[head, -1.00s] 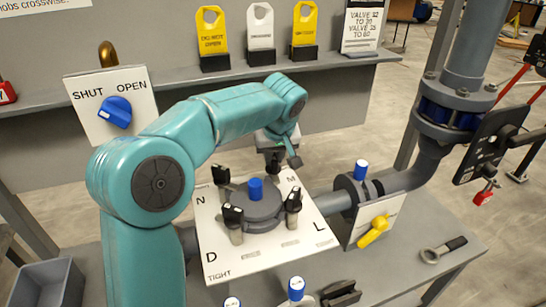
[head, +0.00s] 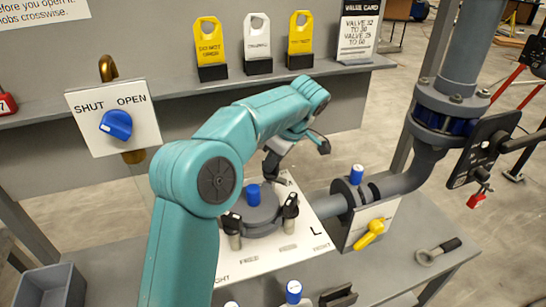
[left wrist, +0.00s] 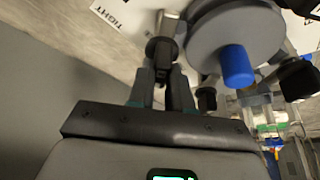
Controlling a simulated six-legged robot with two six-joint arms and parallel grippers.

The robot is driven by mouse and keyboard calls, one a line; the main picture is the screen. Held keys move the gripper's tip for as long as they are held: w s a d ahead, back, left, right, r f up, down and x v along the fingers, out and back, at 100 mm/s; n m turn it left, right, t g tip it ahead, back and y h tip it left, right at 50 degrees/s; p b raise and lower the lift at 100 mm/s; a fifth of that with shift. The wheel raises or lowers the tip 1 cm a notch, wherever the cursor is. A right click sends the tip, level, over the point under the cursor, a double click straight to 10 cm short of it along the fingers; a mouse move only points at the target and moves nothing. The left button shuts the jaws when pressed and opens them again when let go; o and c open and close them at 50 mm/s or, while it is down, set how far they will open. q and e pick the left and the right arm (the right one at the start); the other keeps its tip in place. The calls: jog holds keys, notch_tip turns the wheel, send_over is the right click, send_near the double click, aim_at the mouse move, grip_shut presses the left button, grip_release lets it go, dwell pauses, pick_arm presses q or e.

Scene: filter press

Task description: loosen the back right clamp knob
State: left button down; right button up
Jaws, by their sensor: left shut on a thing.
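The round grey press cover (head: 262,213) with a blue post (head: 253,194) sits on a white lettered plate (head: 300,250). Two black clamp knobs (head: 290,206) (head: 232,224) show at its front. My left gripper (head: 272,165) reaches over the cover's back right side. In the left wrist view my left gripper (left wrist: 163,78) is shut on a black knob, the back right clamp knob (left wrist: 163,49), beside the grey cover (left wrist: 235,35). In the head view the gripper largely hides that knob. My arm hides the back left knob. My right gripper is not in view.
A pipe with a yellow lever (head: 369,233) lies right of the plate. A ring-ended tool (head: 437,252) lies on the bench. A blue SHUT/OPEN knob (head: 116,125) is at left. Blue-capped bottles (head: 293,291) stand in front; a grey bin (head: 48,287) is at lower left.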

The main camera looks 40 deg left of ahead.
pick_arm(q)
jog(key=shift+s+f+n+g, duration=0.1)
jog(key=shift+f+n+g, duration=0.25)
jog(key=shift+n, duration=0.25)
jog(key=c, duration=1)
grip_release()
jog(key=shift+s, duration=0.1)
jog(key=shift+c, duration=0.2)
jog(key=shift+w+a, duration=0.15)
jog(key=shift+w, duration=0.1)
jog(key=p+v, duration=0.6)
jog(key=v, duration=1)
jog(key=shift+r, duration=0.15)
jog(key=shift+s, duration=0.15)
